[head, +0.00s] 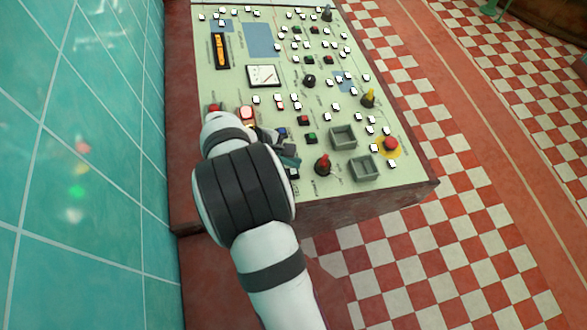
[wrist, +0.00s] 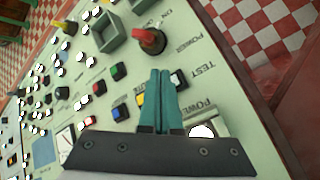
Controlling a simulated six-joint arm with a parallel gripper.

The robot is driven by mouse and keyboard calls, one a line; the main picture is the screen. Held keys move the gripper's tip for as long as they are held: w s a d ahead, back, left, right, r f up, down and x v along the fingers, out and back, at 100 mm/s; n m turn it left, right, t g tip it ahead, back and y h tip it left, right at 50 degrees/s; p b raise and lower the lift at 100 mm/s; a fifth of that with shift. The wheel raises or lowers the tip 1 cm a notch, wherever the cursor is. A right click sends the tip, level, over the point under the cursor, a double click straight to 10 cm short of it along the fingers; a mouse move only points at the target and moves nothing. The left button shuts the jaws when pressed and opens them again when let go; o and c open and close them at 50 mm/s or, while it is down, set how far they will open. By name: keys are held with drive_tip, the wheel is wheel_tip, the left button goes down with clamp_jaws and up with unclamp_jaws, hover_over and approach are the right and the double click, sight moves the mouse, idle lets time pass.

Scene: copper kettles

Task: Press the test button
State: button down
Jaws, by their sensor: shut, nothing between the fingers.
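The TEST label lies on the pale green panel (head: 225,65), beside a pale button in a black frame (wrist: 180,78) in the wrist view. That button seems to be the test button. A dark-framed button (head: 294,174) shows just below my fingers in the head view. My gripper (wrist: 160,72) has its two teal fingers shut together with nothing between them. The fingertips partly cover the button's left side in the wrist view. I cannot tell whether they touch it. In the head view my gripper (head: 290,158) is low over the panel's near part, partly hidden by my wrist.
A red knob (head: 323,164) stands close to the fingers. Yellow (wrist: 141,99), blue (wrist: 120,112) and green (wrist: 119,71) buttons sit nearby. Two grey square sockets (head: 343,137) and a red emergency button (head: 390,144) are to the right. A teal tiled wall (head: 80,120) borders the left.

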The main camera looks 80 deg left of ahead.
sight(296, 170)
drive_tip(key=shift+w+r, duration=0.25)
drive_tip(key=shift+r, duration=0.85)
drive_tip(key=shift+w+r, duration=0.2)
drive_tip(key=shift+r, duration=0.9)
